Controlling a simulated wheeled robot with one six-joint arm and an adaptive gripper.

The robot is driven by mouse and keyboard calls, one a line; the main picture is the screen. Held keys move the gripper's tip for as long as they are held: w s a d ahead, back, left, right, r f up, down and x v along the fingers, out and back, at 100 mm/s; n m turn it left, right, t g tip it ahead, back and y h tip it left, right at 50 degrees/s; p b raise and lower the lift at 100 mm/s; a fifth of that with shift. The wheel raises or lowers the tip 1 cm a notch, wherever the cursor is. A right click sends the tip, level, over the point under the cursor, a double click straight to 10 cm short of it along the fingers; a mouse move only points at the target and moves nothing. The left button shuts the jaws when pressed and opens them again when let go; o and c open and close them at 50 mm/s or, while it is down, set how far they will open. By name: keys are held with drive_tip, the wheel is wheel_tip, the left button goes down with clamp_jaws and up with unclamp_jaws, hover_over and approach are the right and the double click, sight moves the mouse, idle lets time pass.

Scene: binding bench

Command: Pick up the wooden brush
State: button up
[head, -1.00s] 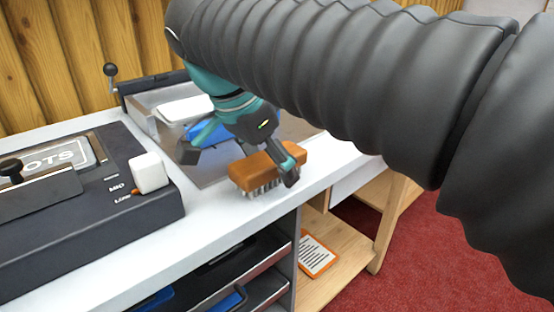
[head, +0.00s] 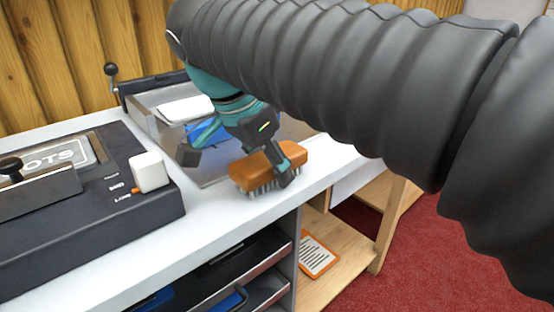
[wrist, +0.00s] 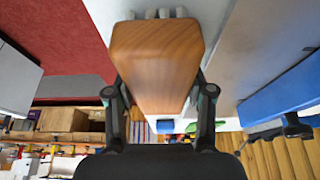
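The wooden brush (head: 252,171) has an orange-brown block with pale bristles pointing down. It sits near the front edge of the white bench top, and I see no clear lift off it. My gripper (head: 275,160) reaches down over it, with one dark finger against its front side. In the wrist view, the brush (wrist: 157,60) lies between both fingers of my gripper (wrist: 163,85). The fingertips lie along its two long sides and appear to touch them.
A dark machine with a white block (head: 150,172) stands at the left. A metal tray (head: 212,176) with a blue item (head: 208,131) and a white item (head: 186,109) is behind the brush. Open shelves (head: 240,262) lie below the bench's front edge.

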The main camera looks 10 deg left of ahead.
drive_tip(key=shift+c, duration=0.5)
drive_tip(key=shift+r, duration=0.1)
wheel_tip(320, 180, up, 4)
drive_tip(key=shift+r+p, duration=0.15)
drive_tip(key=shift+p, duration=0.45)
drive_tip(key=d+r, duration=0.7)
drive_tip(key=d, duration=0.4)
drive_tip(key=shift+d, duration=0.35)
drive_tip(key=o, duration=0.7)
drive_tip(key=c, duration=0.4)
